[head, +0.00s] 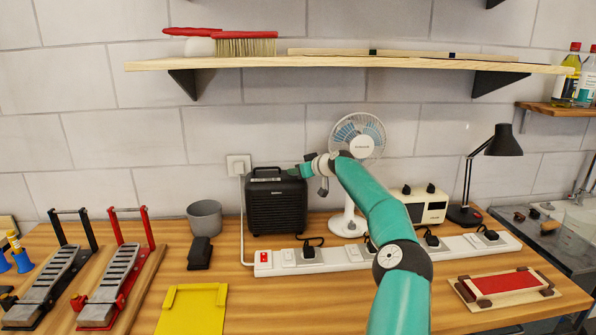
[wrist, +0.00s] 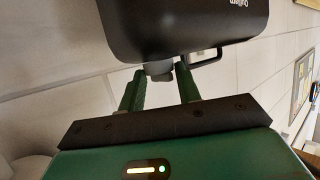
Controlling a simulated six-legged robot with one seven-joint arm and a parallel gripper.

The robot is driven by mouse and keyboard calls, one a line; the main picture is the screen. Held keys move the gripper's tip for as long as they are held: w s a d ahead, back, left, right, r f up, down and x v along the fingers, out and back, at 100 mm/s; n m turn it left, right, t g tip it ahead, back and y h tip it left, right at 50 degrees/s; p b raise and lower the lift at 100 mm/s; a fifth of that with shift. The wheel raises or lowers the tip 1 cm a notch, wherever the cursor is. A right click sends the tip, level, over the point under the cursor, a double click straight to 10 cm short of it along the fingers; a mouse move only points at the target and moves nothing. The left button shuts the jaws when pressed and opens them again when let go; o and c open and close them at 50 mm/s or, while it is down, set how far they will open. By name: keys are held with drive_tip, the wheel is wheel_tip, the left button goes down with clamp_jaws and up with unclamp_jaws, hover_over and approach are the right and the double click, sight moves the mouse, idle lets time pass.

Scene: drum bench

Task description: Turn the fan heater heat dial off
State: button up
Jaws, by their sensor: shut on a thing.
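The fan heater (head: 276,205) is a black box with a slatted front and a top handle. It stands on the bench against the wall. In the wrist view its dark body (wrist: 185,25) fills the top. The heat dial (wrist: 158,69) is a small dark knob on the heater, between my fingertips. My gripper (head: 296,171) reaches the heater's upper right corner from the right. In the wrist view its two green fingers are shut on the dial. The dial is hidden in the head view, and its marking cannot be read.
A white desk fan (head: 349,224) stands just right of the heater, behind my arm. A long white power strip (head: 335,267) with plugs lies in front. A grey cup (head: 205,217) is to the left. A wooden shelf (head: 330,62) hangs above.

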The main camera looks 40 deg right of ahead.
drive_tip(key=shift+f+n+y, duration=0.1)
drive_tip(key=shift+n+y, duration=0.2)
drive_tip(key=shift+y, duration=0.1)
drive_tip(key=o, duration=1)
drive_tip(key=shift+w, duration=0.1)
drive_tip(key=shift+h, duration=0.3)
drive_tip(key=m+h, duration=0.1)
drive_tip(key=a+m+h, duration=0.1)
drive_tip(key=m+h, duration=0.1)
drive_tip(key=shift+w+a+m+g+h, duration=0.15)
drive_tip(key=shift+m+g+h, duration=0.55)
drive_tip(key=shift+m+h, duration=0.9)
drive_tip(key=shift+a+m+g+h, duration=0.1)
drive_tip(key=shift+m+g+h, duration=0.2)
drive_tip(key=shift+h, duration=0.1)
drive_tip(key=shift+w+a+m+g+h, duration=0.15)
drive_tip(key=shift+m+g+h, duration=0.5)
drive_tip(key=shift+m+h, duration=0.3)
drive_tip(key=shift+w+a+m+g+h, duration=0.1)
drive_tip(key=shift+m+g+h, duration=0.55)
drive_tip(key=shift+m+h, duration=0.25)
